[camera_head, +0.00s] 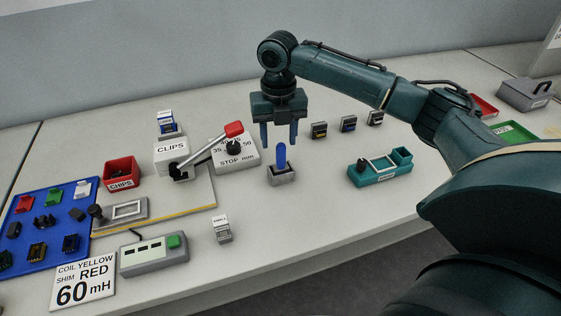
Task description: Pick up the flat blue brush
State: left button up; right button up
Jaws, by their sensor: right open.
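The blue brush (281,156) stands upright in a small grey holder (283,178) near the middle of the table. Its lower end is hidden inside the holder. My right gripper (279,143) points straight down above it, with its two fingers apart and nothing held. In the picture the brush's top lies between and just below the fingertips; I cannot tell the exact depth gap. My left gripper is not in view.
Left of the holder stand a dial box (236,158) marked STOP and a red-knobbed lever (207,150). A small white-labelled box (221,229) is in front. A green fixture (375,173) is to the right, with several small connectors behind. Bare table (310,225) lies around the holder.

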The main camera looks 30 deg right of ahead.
aim_at(281, 167)
jog(key=f, duration=0.5)
jog(key=shift+s+d+f, duration=0.2)
jog(key=shift+s+f, duration=0.1)
jog(key=shift+f, duration=0.1)
grip_shut()
